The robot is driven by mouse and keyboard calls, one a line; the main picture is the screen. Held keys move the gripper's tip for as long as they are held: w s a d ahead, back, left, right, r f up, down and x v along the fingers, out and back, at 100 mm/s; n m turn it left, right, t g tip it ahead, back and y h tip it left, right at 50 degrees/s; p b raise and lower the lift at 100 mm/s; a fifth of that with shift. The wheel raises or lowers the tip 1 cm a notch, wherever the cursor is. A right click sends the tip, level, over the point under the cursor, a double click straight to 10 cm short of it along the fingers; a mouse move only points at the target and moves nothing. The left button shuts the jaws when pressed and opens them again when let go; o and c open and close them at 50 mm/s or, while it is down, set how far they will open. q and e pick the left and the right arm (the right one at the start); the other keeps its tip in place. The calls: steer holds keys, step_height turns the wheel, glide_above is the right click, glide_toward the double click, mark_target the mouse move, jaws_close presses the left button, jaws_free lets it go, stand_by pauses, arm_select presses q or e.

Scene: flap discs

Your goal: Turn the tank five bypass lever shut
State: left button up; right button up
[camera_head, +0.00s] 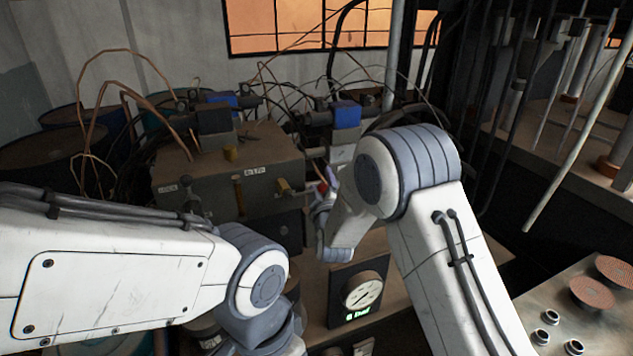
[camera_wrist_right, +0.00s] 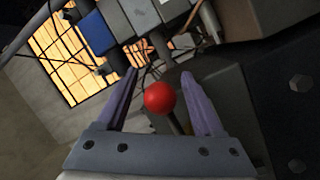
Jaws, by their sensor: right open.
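The bypass lever's red ball knob (camera_wrist_right: 160,97) sits on a thin dark stem in the right wrist view. In the head view a small red spot (camera_head: 323,186) beside the manifold block is probably this knob. My right gripper (camera_wrist_right: 159,76) is open, with one purple finger on each side of the ball and gaps visible between. How deep the ball lies between the fingers is hard to tell. In the head view my right gripper (camera_head: 323,205) is mostly hidden behind my arm. My left arm reaches in from the left; its gripper is out of sight.
A brown manifold block (camera_head: 228,170) with labels and blue-topped valves stands behind the lever. A round gauge (camera_head: 361,290) stands in front, below my right wrist. Loose cables and copper tubes hang around. A metal table (camera_head: 590,335) with flap discs (camera_head: 592,292) is at right.

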jaws_close()
steer(key=shift+a, duration=0.1)
stand_by(1.2)
